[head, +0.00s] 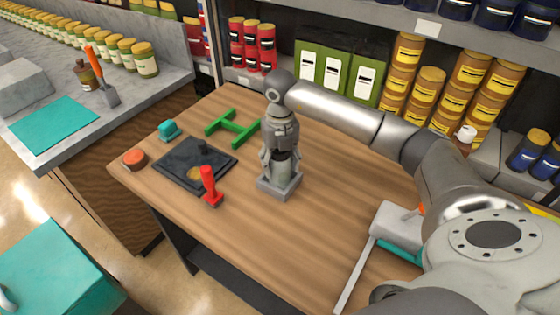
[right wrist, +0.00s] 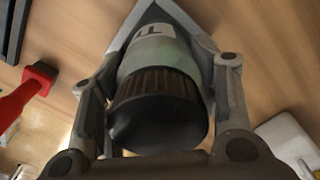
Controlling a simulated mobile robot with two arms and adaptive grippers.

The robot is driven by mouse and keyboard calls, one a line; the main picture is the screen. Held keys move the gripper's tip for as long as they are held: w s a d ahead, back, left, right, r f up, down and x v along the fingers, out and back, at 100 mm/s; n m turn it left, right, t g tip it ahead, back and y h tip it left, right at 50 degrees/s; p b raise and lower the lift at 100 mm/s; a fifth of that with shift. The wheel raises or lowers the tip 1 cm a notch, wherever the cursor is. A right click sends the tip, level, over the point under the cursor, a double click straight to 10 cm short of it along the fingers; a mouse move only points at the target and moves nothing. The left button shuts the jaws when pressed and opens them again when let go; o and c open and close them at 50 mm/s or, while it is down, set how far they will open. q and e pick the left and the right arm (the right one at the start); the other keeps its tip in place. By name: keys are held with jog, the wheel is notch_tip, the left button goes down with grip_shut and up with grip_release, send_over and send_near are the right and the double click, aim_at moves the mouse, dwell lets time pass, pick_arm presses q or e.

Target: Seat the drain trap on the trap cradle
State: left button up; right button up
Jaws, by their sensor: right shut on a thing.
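The drain trap (right wrist: 160,90) has a pale green body with a marked label and a dark ribbed cap. My right gripper (right wrist: 168,62) is shut on it, one finger on each side. In the head view, the right gripper (head: 280,160) points down over the grey block that appears to be the trap cradle (head: 279,189), with the trap mostly hidden between the fingers. The cradle's grey edge also shows behind the trap in the right wrist view (right wrist: 185,14). The trap looks upright, at or just above the cradle; contact is hidden. My left gripper is not in view.
Left of the cradle are a red-handled tool (head: 209,186), a black plate (head: 194,163), a green H-shaped frame (head: 232,127), a teal piece (head: 168,130) and an orange-red puck (head: 134,158). A grey-white item (head: 397,220) lies at right.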

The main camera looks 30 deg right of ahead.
jog(key=o, duration=1.2)
jog(key=shift+o, duration=0.2)
jog(key=shift+r, duration=0.15)
jog(key=shift+r+p, duration=3)
jog(key=shift+r, duration=1.4)
